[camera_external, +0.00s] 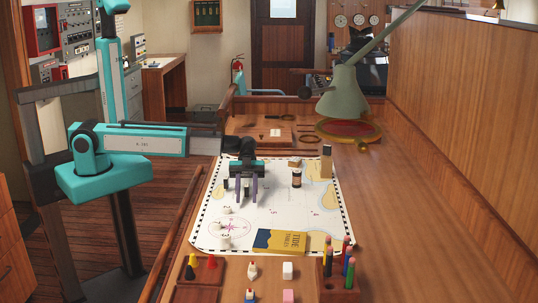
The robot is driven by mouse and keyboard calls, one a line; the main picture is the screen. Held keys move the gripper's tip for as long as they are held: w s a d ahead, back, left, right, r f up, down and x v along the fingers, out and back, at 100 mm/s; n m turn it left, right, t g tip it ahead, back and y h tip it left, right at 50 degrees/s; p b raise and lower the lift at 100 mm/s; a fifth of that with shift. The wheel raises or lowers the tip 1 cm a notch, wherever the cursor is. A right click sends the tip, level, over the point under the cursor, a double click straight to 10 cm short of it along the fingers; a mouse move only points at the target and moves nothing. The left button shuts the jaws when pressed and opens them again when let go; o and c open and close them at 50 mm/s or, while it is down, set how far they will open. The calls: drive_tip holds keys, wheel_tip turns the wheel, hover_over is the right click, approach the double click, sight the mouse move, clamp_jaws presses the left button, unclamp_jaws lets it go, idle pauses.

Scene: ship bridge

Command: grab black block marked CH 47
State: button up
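My gripper (246,199) points down over the white chart (212,238) on the wooden table. Another dark bit shows just left of the fingers. No CH 47 marking is readable at this size, so I cannot tell which piece is the black block.
A tan block (326,162) stands at the chart's right edge. A Tide Tables book (280,241) lies at the chart's front. White pieces (226,226) stand at front left. A pencil holder (327,286) is at front right. A green lamp (344,95) overhangs the back.

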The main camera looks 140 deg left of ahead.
clamp_jaws()
drive_tip(key=shift+r, duration=0.15)
drive_tip(key=shift+r+b, duration=0.95)
drive_tip(key=shift+r, duration=0.5)
drive_tip(key=s+d+b, duration=0.1)
drive_tip(key=s, duration=0.1)
drive_tip(key=s+d+b, duration=0.1)
drive_tip(key=s+d, duration=0.1)
drive_tip(key=s+d+r, duration=0.1)
drive_tip(key=s, duration=0.2)
drive_tip(key=shift+d+b, duration=0.2)
drive_tip(key=shift+b, duration=0.2)
drive_tip(key=s+b, duration=0.1)
drive_tip(key=s+d+b, duration=0.1)
drive_tip(key=shift+f+b, duration=0.1)
drive_tip(key=shift+b, duration=0.25)
drive_tip(key=shift+s+b, duration=0.1)
drive_tip(key=shift+b, duration=0.7)
drive_tip(key=shift+a+b, duration=0.1)
drive_tip(key=shift+b, duration=0.7)
drive_tip(key=b, duration=0.6)
drive_tip(key=shift+s, duration=0.25)
